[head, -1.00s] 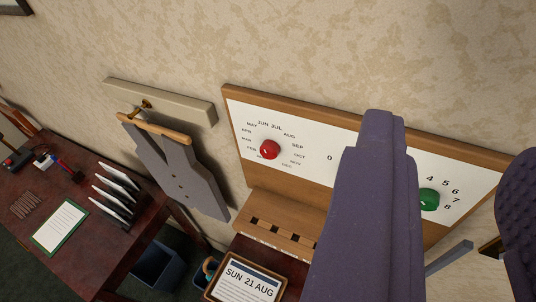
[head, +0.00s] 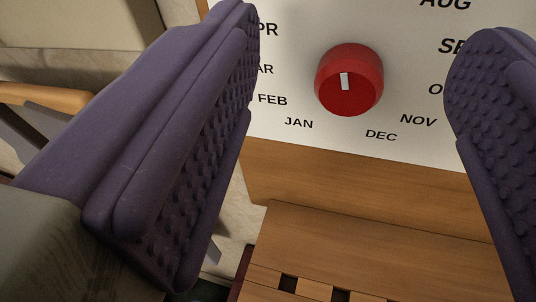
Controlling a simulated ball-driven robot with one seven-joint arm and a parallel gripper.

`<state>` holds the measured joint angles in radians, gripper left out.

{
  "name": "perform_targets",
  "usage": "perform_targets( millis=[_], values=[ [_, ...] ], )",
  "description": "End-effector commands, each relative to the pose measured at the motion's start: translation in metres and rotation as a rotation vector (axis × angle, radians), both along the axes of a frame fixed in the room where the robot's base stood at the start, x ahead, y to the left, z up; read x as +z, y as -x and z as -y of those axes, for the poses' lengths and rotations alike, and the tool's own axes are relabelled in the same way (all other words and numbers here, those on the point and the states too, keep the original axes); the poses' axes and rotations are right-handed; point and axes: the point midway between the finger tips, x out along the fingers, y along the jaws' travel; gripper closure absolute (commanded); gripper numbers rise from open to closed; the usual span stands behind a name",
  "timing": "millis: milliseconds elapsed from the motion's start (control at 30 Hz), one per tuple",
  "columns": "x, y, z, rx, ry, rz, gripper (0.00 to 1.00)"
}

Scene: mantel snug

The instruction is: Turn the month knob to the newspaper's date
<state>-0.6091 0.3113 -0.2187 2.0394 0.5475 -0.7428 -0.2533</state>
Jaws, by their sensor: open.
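The red month knob (head: 350,98) sits on the white dial face (head: 300,143), with month names printed around it. Its short white mark points roughly upward in the picture. JAN, FEB, NOV, DEC and AUG (head: 445,4) are readable; the labels at the top are out of view, so I cannot tell which month the mark faces. My gripper (head: 362,40) is open and empty, its purple studded fingers left and right of the knob in the picture with wide gaps. Neither finger visibly touches it. The right finger hides part of the labels. The newspaper is out of view.
A wooden frame (head: 330,172) borders the dial face below. Under it a wooden ledge with dark slots (head: 288,284) juts out. A grey item with a wooden bar (head: 45,96) hangs at the left, partly behind the left finger.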

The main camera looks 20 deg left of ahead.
Motion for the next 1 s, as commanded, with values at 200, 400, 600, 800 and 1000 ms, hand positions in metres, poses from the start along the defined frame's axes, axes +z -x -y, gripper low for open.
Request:
perform_targets(
  millis=[200, 400, 600, 800, 1000],
  values=[
    [-0.048, 0.027, -0.007, -0.092, 0.142, 0.063, 0.35],
    [-0.052, 0.005, -0.004, -0.104, 0.152, 0.076, 0.35],
    [-0.051, -0.03, -0.001, -0.103, 0.151, 0.076, 0.35],
    [-0.05, -0.047, -0.001, -0.101, 0.15, 0.075, 0.35],
    [-0.05, -0.048, -0.001, -0.1, 0.15, 0.074, 0.35]
  ],
)
